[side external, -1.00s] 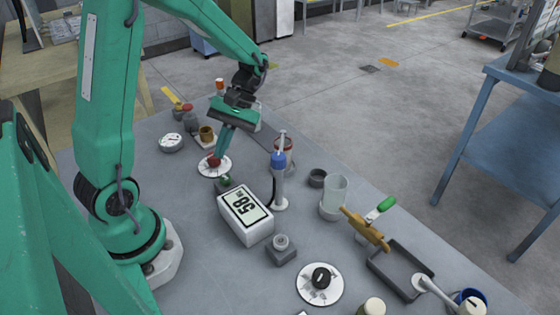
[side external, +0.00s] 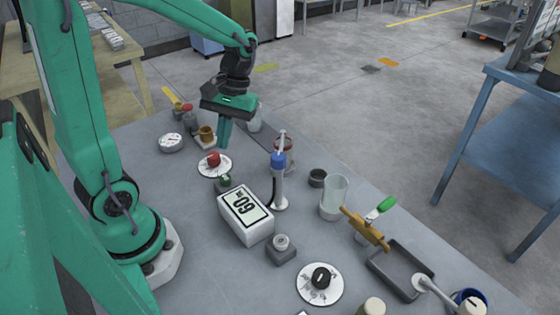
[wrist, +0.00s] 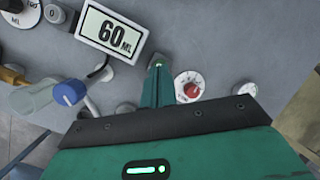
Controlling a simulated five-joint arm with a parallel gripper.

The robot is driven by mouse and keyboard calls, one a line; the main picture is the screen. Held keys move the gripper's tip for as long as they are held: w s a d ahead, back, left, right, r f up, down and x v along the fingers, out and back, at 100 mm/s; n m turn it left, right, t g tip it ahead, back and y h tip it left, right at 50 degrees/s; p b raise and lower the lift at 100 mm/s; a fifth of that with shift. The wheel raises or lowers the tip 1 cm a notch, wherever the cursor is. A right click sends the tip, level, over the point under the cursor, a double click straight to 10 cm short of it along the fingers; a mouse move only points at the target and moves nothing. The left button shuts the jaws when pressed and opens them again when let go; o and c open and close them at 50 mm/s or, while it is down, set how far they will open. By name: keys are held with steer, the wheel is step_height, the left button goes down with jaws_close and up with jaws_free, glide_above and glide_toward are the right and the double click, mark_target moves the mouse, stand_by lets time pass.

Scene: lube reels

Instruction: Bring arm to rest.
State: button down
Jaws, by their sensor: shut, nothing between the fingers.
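My gripper (side external: 224,133) is shut and empty. It hangs above the table with its fingertips pointing down, behind and slightly right of the red knob (side external: 213,159) on its white dial plate (side external: 206,170). In the wrist view the shut fingers (wrist: 157,68) point toward the display, with the red knob (wrist: 192,90) just to their right, apart from them. The white display box (side external: 246,229) reads 60 ML, and it also shows in the wrist view (wrist: 112,31).
The blue-capped syringe stand (side external: 279,178), a clear beaker (side external: 333,196), a black-knob dial (side external: 321,277) and a grey tray (side external: 399,268) stand on the table. A round gauge (side external: 171,143) and a brown cup (side external: 206,134) are at the far left. Air above the table is mostly free.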

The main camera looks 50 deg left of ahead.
steer(key=s+d+r+m+t, duration=0.3)
steer(key=d+r+m+t, duration=0.2)
steer(key=r+m+t, duration=0.3)
steer(key=shift+r+t+y, duration=0.4)
steer(key=shift+r+t, duration=0.15)
steer(key=shift+t, duration=0.25)
steer(key=shift+s, duration=0.1)
stand_by(1.3)
